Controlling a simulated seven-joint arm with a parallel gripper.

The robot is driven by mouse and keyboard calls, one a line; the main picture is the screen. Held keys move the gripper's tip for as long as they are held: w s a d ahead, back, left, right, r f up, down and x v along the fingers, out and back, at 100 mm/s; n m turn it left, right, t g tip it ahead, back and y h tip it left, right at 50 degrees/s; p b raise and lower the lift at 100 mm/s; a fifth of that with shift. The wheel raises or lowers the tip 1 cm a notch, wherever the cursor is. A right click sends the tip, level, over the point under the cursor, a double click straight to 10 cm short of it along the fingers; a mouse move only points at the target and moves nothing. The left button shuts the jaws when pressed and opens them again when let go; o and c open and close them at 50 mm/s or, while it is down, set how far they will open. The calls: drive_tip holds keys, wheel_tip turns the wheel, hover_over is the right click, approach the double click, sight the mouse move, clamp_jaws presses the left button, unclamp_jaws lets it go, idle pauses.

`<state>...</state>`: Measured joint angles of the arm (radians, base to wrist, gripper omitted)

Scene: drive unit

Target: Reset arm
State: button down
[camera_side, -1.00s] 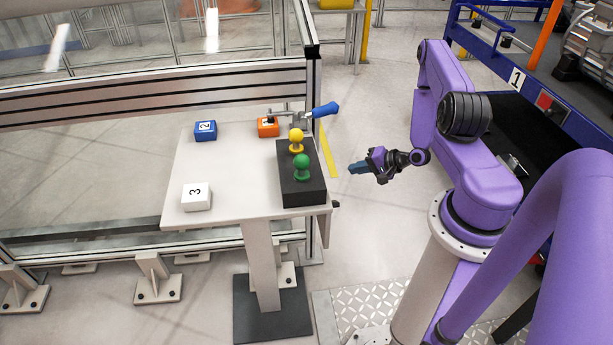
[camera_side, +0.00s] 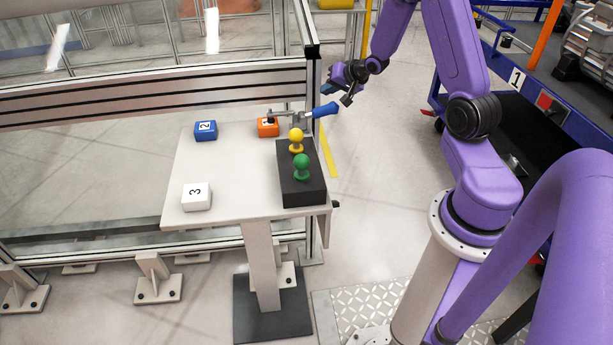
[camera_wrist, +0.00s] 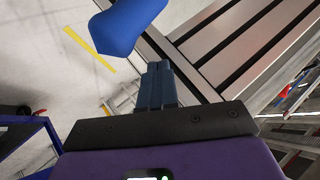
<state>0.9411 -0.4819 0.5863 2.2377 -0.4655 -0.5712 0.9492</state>
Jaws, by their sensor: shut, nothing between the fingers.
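My gripper (camera_side: 328,90) is shut and empty, held in the air behind and above the table's far right corner. In the wrist view its dark blue fingers (camera_wrist: 158,85) are together with nothing between them. A toggle clamp with a blue handle (camera_side: 326,109) stands at the table's back right, just below my gripper in the side view. The blue handle (camera_wrist: 128,22) also shows large in the wrist view, in front of the fingertips. I cannot tell the exact gap between them.
The white table (camera_side: 235,175) carries a blue block (camera_side: 205,131), an orange block (camera_side: 268,127), a white block (camera_side: 196,197), and a black base (camera_side: 301,190) with yellow (camera_side: 296,141) and green (camera_side: 302,168) knobs. An aluminium-framed fence (camera_side: 150,95) runs behind. A blue cart (camera_side: 500,65) stands right.

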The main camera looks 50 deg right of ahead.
drive_tip(key=s+a+r+n+g+y, duration=0.1)
drive_tip(key=s+a+r+n+g, duration=0.2)
drive_tip(key=a, duration=0.5)
drive_tip(key=s+a+r+n+y, duration=0.1)
drive_tip(key=s+a+n, duration=0.25)
drive_tip(key=a, duration=0.55)
drive_tip(key=s+a+r+n+g+y, duration=0.1)
drive_tip(key=s+a+r+n+g, duration=0.1)
drive_tip(key=a+n, duration=0.45)
drive_tip(key=s+a+r+n+g, duration=0.1)
drive_tip(key=s+a+n, duration=0.1)
drive_tip(key=s, duration=0.6)
drive_tip(key=s+a+r+n+g, duration=0.1)
drive_tip(key=s+a+n+g, duration=0.1)
drive_tip(key=s, duration=0.6)
drive_tip(key=s+a+r+n+g+h, duration=0.1)
drive_tip(key=s+a+r+n, duration=0.1)
drive_tip(key=s+n, duration=0.4)
drive_tip(key=shift+s+a+g, duration=0.4)
drive_tip(key=shift+s+a, duration=0.4)
drive_tip(key=shift+s, duration=0.3)
